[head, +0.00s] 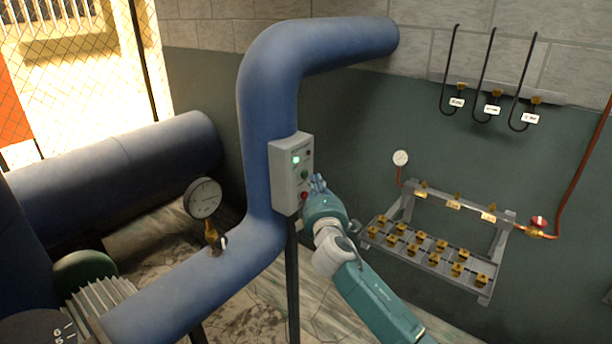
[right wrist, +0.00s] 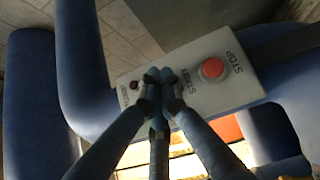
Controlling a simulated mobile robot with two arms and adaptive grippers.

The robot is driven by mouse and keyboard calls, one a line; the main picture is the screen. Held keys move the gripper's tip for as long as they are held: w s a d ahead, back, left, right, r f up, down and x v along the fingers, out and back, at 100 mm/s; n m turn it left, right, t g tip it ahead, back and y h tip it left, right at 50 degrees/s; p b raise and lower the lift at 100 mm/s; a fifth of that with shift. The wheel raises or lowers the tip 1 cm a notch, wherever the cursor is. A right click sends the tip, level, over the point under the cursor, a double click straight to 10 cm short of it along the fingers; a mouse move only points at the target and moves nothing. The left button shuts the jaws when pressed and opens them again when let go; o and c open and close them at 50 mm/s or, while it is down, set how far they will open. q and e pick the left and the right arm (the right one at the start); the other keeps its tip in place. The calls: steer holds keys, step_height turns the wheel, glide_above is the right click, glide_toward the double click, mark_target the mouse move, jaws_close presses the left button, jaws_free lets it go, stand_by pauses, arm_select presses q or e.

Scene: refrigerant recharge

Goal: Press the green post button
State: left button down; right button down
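A grey control box (head: 285,178) is mounted on a post beside the blue pipe. In the head view its green button (head: 304,174) shows on the front face, with a lit green indicator (head: 296,160) above it. The right wrist view shows the box (right wrist: 225,93) with a large red button (right wrist: 212,69) beside the word STOP. My right gripper (head: 317,183) is close in front of the box. Its fingertips are drawn together (right wrist: 157,78) with nothing seen between them. They cover the spot by the START label; contact cannot be told. My left gripper is out of view.
A thick blue pipe (head: 268,120) bends up beside the box and carries a pressure gauge (head: 203,198). A rack with brass fittings (head: 425,245) stands at the right by the wall. Black hooked hoses (head: 482,75) hang above it.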

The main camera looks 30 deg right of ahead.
steer(key=s, duration=0.1)
steer(key=s+d+p, duration=0.1)
steer(key=s, duration=0.1)
steer(key=s+d, duration=0.1)
steer(key=shift+s, duration=0.35)
steer(key=shift+f, duration=0.1)
stand_by(0.7)
